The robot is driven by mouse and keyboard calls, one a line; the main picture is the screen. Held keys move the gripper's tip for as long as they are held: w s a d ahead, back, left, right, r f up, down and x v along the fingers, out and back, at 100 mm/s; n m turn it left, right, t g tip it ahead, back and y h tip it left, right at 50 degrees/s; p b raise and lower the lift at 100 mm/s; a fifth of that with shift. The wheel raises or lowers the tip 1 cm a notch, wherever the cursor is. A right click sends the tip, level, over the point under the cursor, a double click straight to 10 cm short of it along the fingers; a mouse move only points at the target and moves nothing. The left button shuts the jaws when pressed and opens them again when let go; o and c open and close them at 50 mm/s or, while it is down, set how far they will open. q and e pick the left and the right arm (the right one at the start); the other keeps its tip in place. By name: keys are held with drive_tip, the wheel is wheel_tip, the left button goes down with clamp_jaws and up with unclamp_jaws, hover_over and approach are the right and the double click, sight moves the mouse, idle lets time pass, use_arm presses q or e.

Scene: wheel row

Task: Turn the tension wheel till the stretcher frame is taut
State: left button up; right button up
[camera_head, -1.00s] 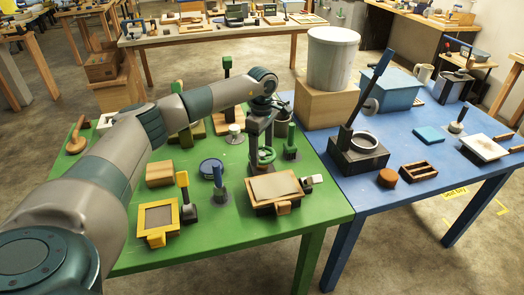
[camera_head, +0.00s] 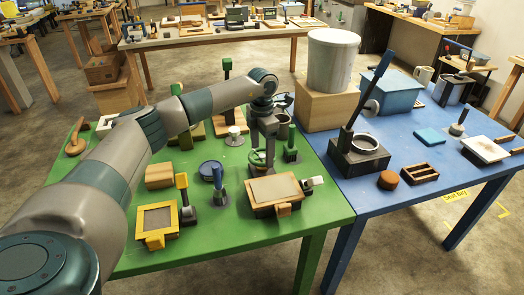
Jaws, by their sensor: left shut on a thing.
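The green tension wheel (camera_head: 257,161) sits at the back edge of the stretcher frame on the green table, partly hidden by my left gripper. The stretcher frame (camera_head: 275,189) is a wooden frame with a grey-beige panel. A small pale block with a dark end sticks out at its right side. My left gripper (camera_head: 263,151) points down over the wheel and is shut on it. Its fingertips are small and partly merge with the wheel. Whether the panel is taut cannot be told. My right gripper is not in view.
A yellow-framed screen (camera_head: 158,221), a wooden block (camera_head: 159,175) and a green-handled brush (camera_head: 291,145) stand near on the green table.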

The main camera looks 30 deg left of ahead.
use_arm(q)
drive_tip(key=n, duration=0.5)
drive_tip(key=shift+r+n, duration=0.1)
drive_tip(key=shift+n, duration=0.7)
drive_tip(key=shift+n+p, duration=0.35)
drive_tip(key=shift+n, duration=2.25)
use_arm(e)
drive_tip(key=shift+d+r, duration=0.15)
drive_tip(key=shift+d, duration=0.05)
